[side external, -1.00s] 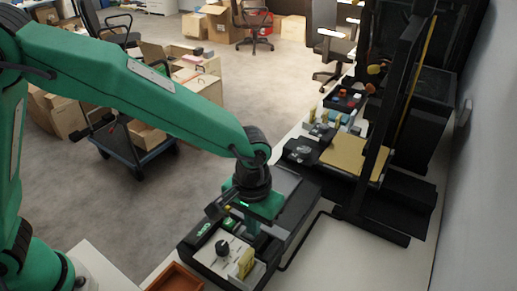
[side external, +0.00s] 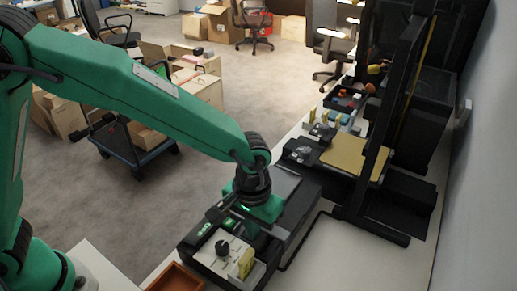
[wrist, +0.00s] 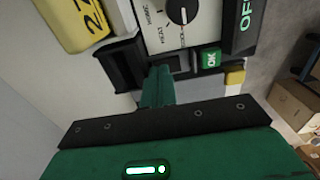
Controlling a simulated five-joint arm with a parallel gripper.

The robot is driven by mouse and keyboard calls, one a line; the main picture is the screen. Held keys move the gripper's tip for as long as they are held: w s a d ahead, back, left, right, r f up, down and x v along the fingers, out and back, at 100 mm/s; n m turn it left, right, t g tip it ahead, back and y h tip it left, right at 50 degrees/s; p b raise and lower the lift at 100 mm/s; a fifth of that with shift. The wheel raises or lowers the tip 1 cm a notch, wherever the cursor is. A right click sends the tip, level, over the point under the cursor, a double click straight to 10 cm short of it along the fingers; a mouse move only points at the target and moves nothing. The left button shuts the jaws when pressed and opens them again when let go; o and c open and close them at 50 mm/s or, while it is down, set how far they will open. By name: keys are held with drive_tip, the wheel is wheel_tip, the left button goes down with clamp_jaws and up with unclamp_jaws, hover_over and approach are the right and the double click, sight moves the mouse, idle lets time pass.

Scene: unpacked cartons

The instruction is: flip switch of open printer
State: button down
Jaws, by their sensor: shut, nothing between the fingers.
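My gripper (side external: 256,228) is over the front of a black control box (side external: 205,262), its green fingers together and empty. In the wrist view, my gripper's fingertips (wrist: 157,72) are at a dark recessed strip beside a black frame-like part (wrist: 118,66). I cannot tell whether they touch it. A tall black printer-like frame (side external: 385,110) with a gold plate (side external: 354,158) stands behind to the right. No switch lever shows clearly.
A yellow block (wrist: 80,22) sits beside the panel; it also shows in the side view (side external: 246,262). A brown tray (side external: 176,279) is in front. A black cable (side external: 303,240) runs right of the box. The white tabletop (side external: 340,265) is clear at right.

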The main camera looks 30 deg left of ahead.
drive_tip(key=shift+f, duration=0.25)
drive_tip(key=shift+r, duration=3.55)
drive_tip(key=shift+a+r, duration=0.1)
drive_tip(key=s+a+r+t+h, duration=0.1)
drive_tip(key=a+r, duration=0.4)
drive_tip(key=a, duration=0.3)
drive_tip(key=s+a+r+t, duration=0.15)
drive_tip(key=a+r, duration=0.25)
drive_tip(key=a, duration=0.4)
drive_tip(key=s+a+r+t+y, duration=0.1)
drive_tip(key=s+a+t, duration=0.2)
drive_tip(key=s+a, duration=0.6)
drive_tip(key=shift+a+r, duration=0.3)
drive_tip(key=shift+a, duration=0.75)
